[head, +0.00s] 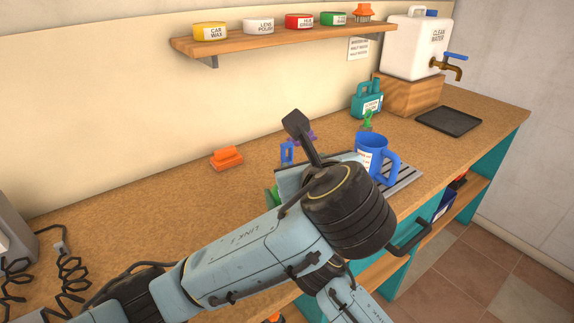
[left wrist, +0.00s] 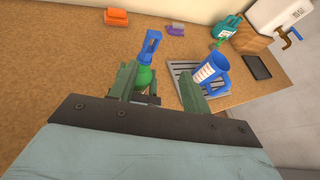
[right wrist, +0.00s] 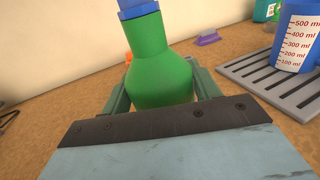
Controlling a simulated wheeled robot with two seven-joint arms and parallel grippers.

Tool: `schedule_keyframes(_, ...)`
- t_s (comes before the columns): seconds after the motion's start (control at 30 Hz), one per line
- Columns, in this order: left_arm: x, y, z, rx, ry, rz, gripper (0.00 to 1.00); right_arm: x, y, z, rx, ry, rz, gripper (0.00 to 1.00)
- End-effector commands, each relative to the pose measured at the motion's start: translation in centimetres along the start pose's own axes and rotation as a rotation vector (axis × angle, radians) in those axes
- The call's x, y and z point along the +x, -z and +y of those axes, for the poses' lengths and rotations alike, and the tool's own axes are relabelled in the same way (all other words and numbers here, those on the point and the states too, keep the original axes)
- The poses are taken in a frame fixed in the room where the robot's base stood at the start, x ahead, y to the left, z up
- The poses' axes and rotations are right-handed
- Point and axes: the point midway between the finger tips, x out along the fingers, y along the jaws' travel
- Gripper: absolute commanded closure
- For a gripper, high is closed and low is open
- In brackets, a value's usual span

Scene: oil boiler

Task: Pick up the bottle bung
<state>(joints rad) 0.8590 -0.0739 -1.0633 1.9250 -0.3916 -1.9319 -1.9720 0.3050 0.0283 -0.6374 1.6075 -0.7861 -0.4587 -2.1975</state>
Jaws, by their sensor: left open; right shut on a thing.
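The blue bung (head: 287,152) with its looped top sits upright in the neck of a green bottle (head: 275,193). In the left wrist view the bung (left wrist: 152,42) and the bottle (left wrist: 146,76) show just beyond my left fingers. My left gripper (left wrist: 158,80) is open, with nothing gripped. My right gripper (right wrist: 163,95) is shut on the body of the green bottle (right wrist: 160,62), which stands upright between its fingers. Only the lower part of the bung (right wrist: 137,8) shows there. My left arm hides most of the bottle in the head view.
A blue measuring jug (head: 372,155) stands on a grey slatted rack (head: 408,178) to the right. An orange block (head: 227,158) lies on the worktop at the left. A purple item (left wrist: 176,29) and a teal can (head: 367,98) are further back. The left worktop is mostly clear.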

Motion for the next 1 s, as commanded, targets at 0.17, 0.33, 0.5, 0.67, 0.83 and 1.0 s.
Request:
schedule_keyframes(0.17,-1.0,0.1,0.4,0.111,-0.062,-0.014,0.52,0.0,0.1,0.0,-0.001,0.001,0.002,0.68)
schedule_keyframes(0.33,-0.2,0.1,0.7,0.146,-0.085,-0.017,0.52,0.0,0.1,0.0,-0.001,0.001,0.002,0.68)
schedule_keyframes(0.5,2.9,0.0,1.0,0.147,-0.087,-0.017,0.52,0.0,0.1,0.0,-0.001,0.001,0.001,0.68)
schedule_keyframes(0.67,5.0,-0.1,1.1,0.146,-0.083,-0.018,0.52,0.0,0.1,0.0,-0.001,0.001,0.001,0.68)
schedule_keyframes(0.83,6.1,-0.1,1.2,0.146,-0.082,-0.018,0.52,0.0,0.1,0.0,-0.001,0.001,0.001,0.68)
schedule_keyframes(1.0,8.6,-0.3,1.8,0.146,-0.084,-0.017,0.52,0.0,0.1,0.0,-0.001,0.001,0.001,0.68)
